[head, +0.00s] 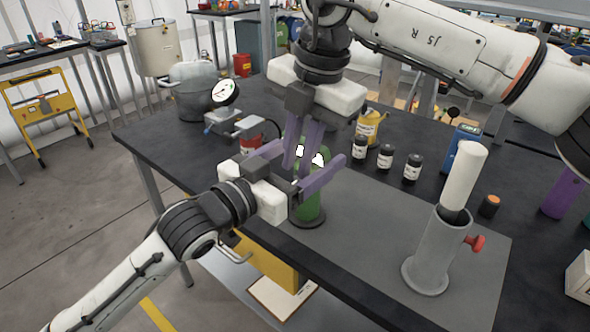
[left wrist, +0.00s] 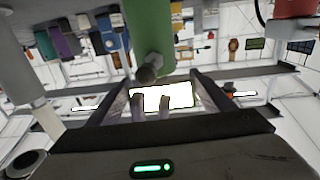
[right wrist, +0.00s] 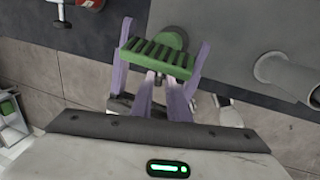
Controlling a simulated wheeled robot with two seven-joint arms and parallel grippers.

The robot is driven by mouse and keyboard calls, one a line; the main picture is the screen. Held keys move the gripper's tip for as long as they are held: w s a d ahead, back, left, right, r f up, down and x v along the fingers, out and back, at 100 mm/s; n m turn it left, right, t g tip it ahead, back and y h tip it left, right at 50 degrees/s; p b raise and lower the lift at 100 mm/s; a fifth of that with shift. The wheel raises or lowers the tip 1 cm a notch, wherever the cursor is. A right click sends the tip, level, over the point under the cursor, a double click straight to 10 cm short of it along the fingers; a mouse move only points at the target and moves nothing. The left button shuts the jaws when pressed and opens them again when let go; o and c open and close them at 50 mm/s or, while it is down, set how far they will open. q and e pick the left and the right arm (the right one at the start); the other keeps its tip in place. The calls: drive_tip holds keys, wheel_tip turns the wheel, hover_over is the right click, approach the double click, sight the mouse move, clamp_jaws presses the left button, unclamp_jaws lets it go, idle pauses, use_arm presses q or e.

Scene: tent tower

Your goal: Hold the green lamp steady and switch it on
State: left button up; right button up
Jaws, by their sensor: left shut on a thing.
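The green lamp (head: 313,207) stands upright on a dark round base on the table. White patches show near its top; I cannot tell whether they are lit. My left gripper (head: 309,152) is shut on the lamp, its purple fingers on both sides of the body. The left wrist view shows the green body (left wrist: 150,28) and a dark round knob (left wrist: 148,72) on it. My right gripper (head: 296,168) reaches down from above, its fingers slightly apart and empty, close to the lamp. The right wrist view shows the lamp's ribbed green part (right wrist: 155,57) just beyond those fingertips.
A grey cylinder (head: 432,255) with a red knob and a white tube stands to the right. Several dark bottles (head: 385,157) and a yellow can (head: 368,127) stand behind. A pressure gauge device (head: 235,122) is at the back left.

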wheel_tip(320, 180, up, 8)
drive_tip(key=s+d, duration=0.1)
drive_tip(key=shift+d+r, duration=0.15)
drive_tip(key=o, duration=0.4)
drive_tip(key=shift+o, duration=0.2)
drive_tip(key=shift+n+g+h, duration=0.5)
drive_tip(key=shift+g+h, duration=0.1)
drive_tip(key=shift+h, duration=0.3)
drive_tip(key=a+f, duration=0.1)
drive_tip(key=f, duration=0.3)
drive_tip(key=a+f, duration=0.1)
drive_tip(key=f, duration=0.3)
drive_tip(key=a+f, duration=0.1)
drive_tip(key=f, duration=0.3)
drive_tip(key=shift+s+a, duration=0.1)
drive_tip(key=shift+a, duration=0.15)
drive_tip(key=shift+c, duration=0.5)
